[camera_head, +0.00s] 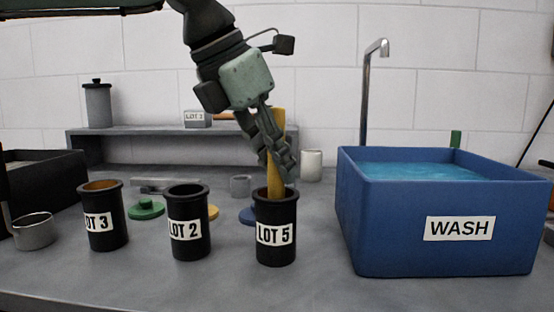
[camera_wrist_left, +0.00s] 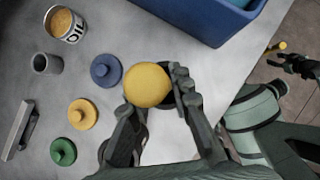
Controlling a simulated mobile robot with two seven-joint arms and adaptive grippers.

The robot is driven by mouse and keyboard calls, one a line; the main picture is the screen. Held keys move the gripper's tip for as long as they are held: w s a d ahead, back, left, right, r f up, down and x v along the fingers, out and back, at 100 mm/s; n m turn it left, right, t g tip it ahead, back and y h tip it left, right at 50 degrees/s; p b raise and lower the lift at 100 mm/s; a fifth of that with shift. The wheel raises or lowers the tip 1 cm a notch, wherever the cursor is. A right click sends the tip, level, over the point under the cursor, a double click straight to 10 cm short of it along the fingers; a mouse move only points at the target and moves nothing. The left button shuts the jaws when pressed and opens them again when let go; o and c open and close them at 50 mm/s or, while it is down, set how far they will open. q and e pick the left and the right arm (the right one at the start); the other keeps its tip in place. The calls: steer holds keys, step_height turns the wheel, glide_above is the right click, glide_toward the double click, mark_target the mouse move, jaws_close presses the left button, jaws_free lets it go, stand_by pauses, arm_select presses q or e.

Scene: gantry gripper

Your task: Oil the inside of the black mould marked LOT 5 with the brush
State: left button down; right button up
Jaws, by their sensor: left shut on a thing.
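The black mould marked LOT 5 (camera_head: 276,252) stands upright on the bench, left of the blue tub. My left gripper (camera_head: 275,150) is above it, shut on the yellow brush handle (camera_head: 275,180). The handle is nearly upright and its lower end goes into the mould's mouth. The bristles and the mould's inside are hidden. In the left wrist view the round yellow end of the handle (camera_wrist_left: 148,85) is between the fingers. The oil can (camera_wrist_left: 64,24) stands upper left there, with amber oil in it. My right gripper (camera_wrist_left: 300,65) seems to show at the right edge, small and dark.
The blue WASH tub (camera_head: 395,240) with water is close on the right. Green (camera_head: 146,208), yellow (camera_wrist_left: 82,114) and blue (camera_wrist_left: 106,69) lids and a grey cup (camera_head: 240,186) lie behind.

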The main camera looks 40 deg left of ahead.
arm_select(q)
steer(key=shift+f, duration=0.35)
steer(key=shift+r, duration=0.1)
steer(key=shift+s+r+p, duration=0.2)
steer(key=shift+r+p, duration=0.3)
steer(key=shift+r, duration=0.25)
steer(key=shift+s+r+p, duration=0.15)
steer(key=shift+r+p, duration=0.35)
steer(key=shift+r, duration=0.25)
